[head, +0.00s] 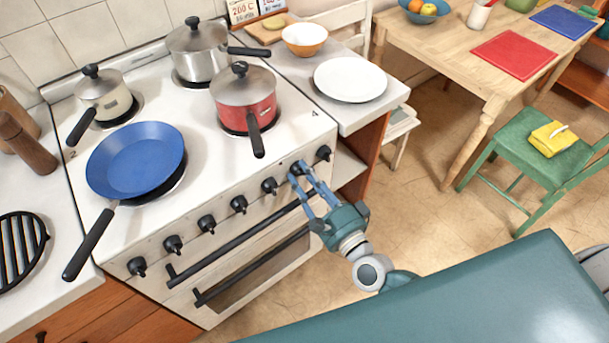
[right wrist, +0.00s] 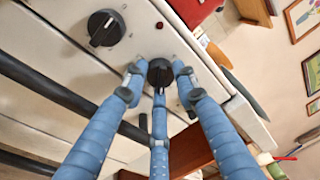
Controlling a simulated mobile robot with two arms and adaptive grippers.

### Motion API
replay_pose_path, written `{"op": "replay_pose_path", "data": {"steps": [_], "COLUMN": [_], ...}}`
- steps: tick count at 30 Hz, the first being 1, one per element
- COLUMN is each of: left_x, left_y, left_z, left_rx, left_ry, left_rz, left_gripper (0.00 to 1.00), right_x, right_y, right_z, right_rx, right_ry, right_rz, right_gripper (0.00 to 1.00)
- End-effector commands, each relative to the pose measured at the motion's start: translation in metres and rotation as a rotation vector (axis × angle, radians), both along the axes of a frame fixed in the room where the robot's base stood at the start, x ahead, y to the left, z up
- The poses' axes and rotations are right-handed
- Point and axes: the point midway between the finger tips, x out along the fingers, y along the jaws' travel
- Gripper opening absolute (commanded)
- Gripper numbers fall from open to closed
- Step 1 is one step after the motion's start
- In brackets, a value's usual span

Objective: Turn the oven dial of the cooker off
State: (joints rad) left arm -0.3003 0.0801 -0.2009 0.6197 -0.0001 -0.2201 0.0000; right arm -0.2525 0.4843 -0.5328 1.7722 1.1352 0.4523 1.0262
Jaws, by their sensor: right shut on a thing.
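The white cooker (head: 225,165) has a row of black dials along its sloping front panel. My right gripper (head: 300,171) is at the second dial from the right. In the right wrist view its blue fingers (right wrist: 159,75) are closed around this black dial (right wrist: 160,66), which is partly hidden by them. I cannot read its pointer. A neighbouring dial (right wrist: 105,28) is free, with a pale mark on its face. The rightmost dial (head: 323,153) stands clear of the fingers in the head view. My left gripper is not in view.
Dark handle bars (head: 240,235) run below the dials. A blue pan (head: 135,160), a red pot (head: 244,97) and two other pots stand on the hob. The red pot's handle (head: 256,140) points towards the dials.

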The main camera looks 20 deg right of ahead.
Motion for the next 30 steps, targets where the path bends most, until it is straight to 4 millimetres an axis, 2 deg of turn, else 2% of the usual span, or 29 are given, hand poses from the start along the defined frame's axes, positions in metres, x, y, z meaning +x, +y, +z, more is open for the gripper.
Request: {"op": "replay_pose_path", "data": {"steps": [30], "left_x": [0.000], "left_y": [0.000], "left_z": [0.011], "left_rx": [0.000], "left_ry": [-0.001], "left_rz": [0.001], "left_gripper": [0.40], "right_x": [0.000], "right_y": [-0.001], "right_z": [-0.003], "right_rx": [-0.911], "right_ry": [-0.330], "right_rz": [0.003], "right_gripper": [0.02]}}
